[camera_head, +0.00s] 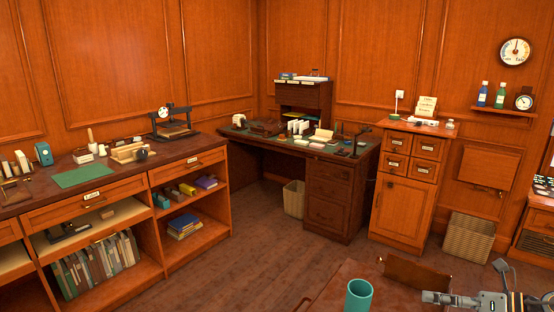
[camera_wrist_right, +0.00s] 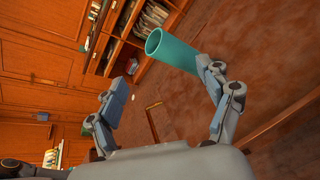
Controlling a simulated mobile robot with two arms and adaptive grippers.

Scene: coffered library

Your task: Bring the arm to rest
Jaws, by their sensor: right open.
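My right gripper (camera_head: 467,281) is at the lower right of the head view, with its fingers spread apart. In the right wrist view the same gripper (camera_wrist_right: 165,76) is open, with nothing between its fingers. My left gripper is not in view.
A reddish-brown tabletop (camera_head: 330,290) with a chair back (camera_head: 413,272) lies at the bottom. Bare floor (camera_head: 255,250) stretches behind it. A low shelf counter (camera_head: 115,175) stands left, a dark desk (camera_head: 335,180) at the back, a drawer cabinet (camera_head: 402,200) and wicker basket (camera_head: 467,239) right.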

